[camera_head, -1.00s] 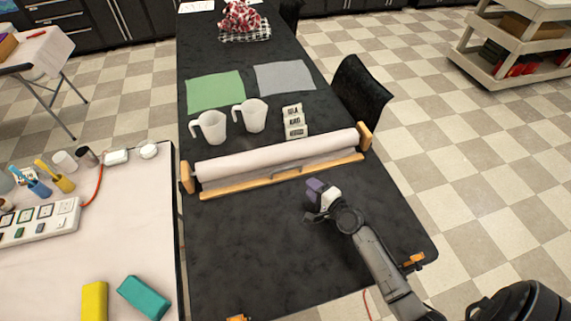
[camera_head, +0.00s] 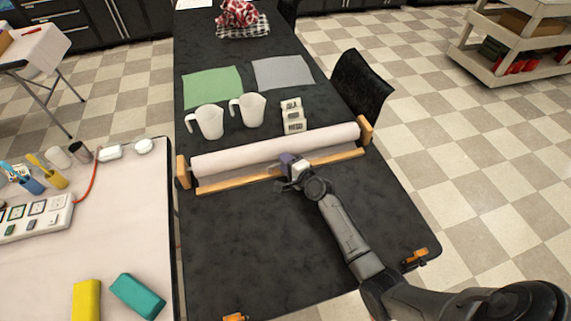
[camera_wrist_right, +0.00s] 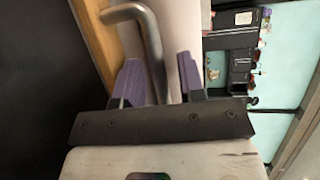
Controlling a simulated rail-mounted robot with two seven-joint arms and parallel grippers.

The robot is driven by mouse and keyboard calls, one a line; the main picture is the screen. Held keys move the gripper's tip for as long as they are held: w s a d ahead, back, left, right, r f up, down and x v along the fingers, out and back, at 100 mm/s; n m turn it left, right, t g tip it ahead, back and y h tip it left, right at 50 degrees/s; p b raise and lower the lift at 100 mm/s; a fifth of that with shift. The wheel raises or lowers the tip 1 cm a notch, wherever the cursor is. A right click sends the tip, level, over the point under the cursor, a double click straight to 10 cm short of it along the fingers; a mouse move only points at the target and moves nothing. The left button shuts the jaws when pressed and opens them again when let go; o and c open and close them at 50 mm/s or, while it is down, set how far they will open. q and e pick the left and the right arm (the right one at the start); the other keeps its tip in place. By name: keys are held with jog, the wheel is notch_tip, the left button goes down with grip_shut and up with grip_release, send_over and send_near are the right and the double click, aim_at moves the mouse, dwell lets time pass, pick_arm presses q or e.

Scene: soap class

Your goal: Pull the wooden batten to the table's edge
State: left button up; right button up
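The wooden batten (camera_head: 232,182) is a long light-wood strip lying along the front of the pale roll (camera_head: 235,155) on the black table (camera_head: 260,235). In the right wrist view its wood (camera_wrist_right: 95,40) shows at upper left, next to a bent grey metal handle (camera_wrist_right: 150,42). My right gripper (camera_head: 288,163) is over the middle of the batten. In the wrist view its purple fingertips (camera_wrist_right: 160,78) are apart, with the handle running between them. Whether they touch it I cannot tell. My left gripper is out of view.
Orange clamps (camera_head: 415,258) sit at the table's near edge, which is otherwise clear. Two white jugs (camera_head: 247,110), small labelled blocks (camera_head: 292,117) and green and grey cloths (camera_head: 212,87) lie beyond the roll. A pale side table (camera_head: 110,230) stands at left.

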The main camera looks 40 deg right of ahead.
jog(key=shift+w, duration=0.1)
grip_shut()
dwell(0.3)
